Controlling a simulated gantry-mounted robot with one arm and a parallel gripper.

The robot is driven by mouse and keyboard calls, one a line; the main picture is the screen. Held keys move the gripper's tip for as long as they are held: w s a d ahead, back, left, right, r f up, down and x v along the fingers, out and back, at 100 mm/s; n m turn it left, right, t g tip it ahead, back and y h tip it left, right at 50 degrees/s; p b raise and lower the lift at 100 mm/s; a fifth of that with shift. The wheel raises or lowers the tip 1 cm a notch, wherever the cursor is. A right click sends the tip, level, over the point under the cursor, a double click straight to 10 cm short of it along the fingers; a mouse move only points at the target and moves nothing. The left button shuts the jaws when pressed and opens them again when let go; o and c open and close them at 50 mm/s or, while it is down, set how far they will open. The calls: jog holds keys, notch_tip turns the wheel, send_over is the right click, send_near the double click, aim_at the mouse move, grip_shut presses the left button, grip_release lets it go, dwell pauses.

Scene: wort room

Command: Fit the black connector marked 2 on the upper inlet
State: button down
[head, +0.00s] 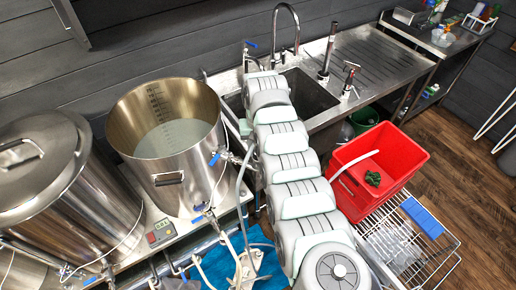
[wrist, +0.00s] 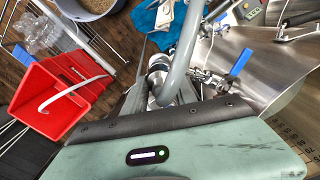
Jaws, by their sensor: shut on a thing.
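A thick grey hose (wrist: 182,62) arcs down in the wrist view into my gripper (wrist: 163,98), which is shut on its end, just beyond the pale green wrist cover. The black connector and its number 2 cannot be made out; the grip hides the hose end. In the head view the grey hose (head: 240,185) rises beside the open steel kettle (head: 166,130), and my arm hides the gripper. A fitting with a blue-handled valve (head: 216,158) sits high on the kettle's right side, close to the hose. I cannot tell whether this is the upper inlet.
A lower blue-handled valve (head: 200,218) and piping crowd the kettle's front. A lidded steel vessel (head: 45,165) stands left. A sink (head: 305,95) with taps lies behind my arm. A red crate (head: 376,165) and wire rack (head: 425,240) stand right. Bare floor lies further right.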

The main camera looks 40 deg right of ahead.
jog(key=shift+f+b, duration=0.6)
jog(key=shift+f, duration=0.7)
jog(key=c, duration=0.9)
grip_release()
jog(key=shift+r, duration=0.1)
notch_tip(320, 180, up, 11)
jog(key=b, duration=0.2)
jog(key=shift+f+b, duration=0.2)
jog(key=shift+b, duration=0.1)
